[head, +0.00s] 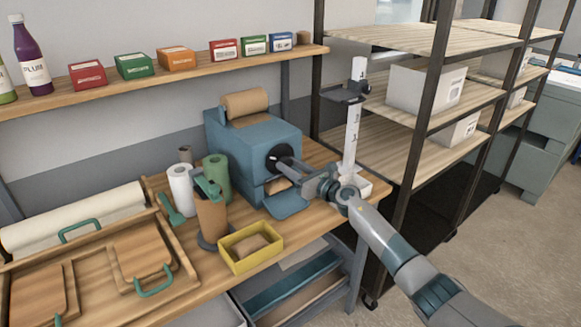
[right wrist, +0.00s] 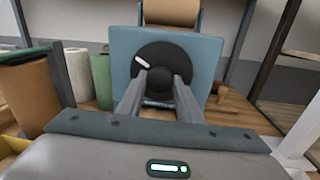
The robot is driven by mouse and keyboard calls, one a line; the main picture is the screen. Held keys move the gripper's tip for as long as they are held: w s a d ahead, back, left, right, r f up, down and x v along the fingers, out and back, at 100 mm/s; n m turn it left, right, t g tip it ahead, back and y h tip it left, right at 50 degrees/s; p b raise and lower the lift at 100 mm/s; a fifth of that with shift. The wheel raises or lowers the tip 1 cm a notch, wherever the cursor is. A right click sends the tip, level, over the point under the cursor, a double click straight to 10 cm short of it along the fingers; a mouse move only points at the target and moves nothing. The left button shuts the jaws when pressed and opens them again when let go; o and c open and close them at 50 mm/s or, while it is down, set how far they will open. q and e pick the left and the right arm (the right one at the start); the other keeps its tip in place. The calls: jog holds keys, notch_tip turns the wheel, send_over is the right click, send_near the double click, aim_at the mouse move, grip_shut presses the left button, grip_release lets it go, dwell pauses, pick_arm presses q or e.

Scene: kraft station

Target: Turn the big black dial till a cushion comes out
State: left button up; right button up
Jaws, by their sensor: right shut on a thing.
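The big black dial (right wrist: 174,64) sits on the front face of a blue machine (head: 230,140). The dial has a white mark, which points to the upper left in the right wrist view. My right gripper (right wrist: 161,82) is shut on the dial's round black knob. In the head view the right gripper (head: 285,163) reaches the dial from the right and covers part of it. A roll of brown paper (head: 245,103) is on top of the machine. Brown paper (head: 279,185) shows at the opening below the dial, above a blue chute (head: 287,204). My left gripper is out of view.
A yellow box (head: 237,263) holding a brown paper piece stands in front of the machine. Several upright rolls (head: 181,188) stand to its left. A wooden tray (head: 106,284) with teal handles is further left. A tall white post (head: 355,120) stands at right.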

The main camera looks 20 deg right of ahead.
jog(key=shift+m, duration=0.4)
jog(key=m, duration=0.3)
jog(key=shift+f, duration=0.1)
jog(key=m, duration=0.5)
jog(key=shift+a+t, duration=0.1)
jog(key=shift+t, duration=0.2)
jog(key=m+p, duration=0.1)
jog(key=m, duration=0.4)
jog(key=shift+h, duration=0.3)
jog(key=m+p, duration=0.1)
jog(key=m, duration=0.4)
jog(key=shift+t+h, duration=0.3)
jog(key=shift+t, duration=0.1)
jog(key=o, duration=1)
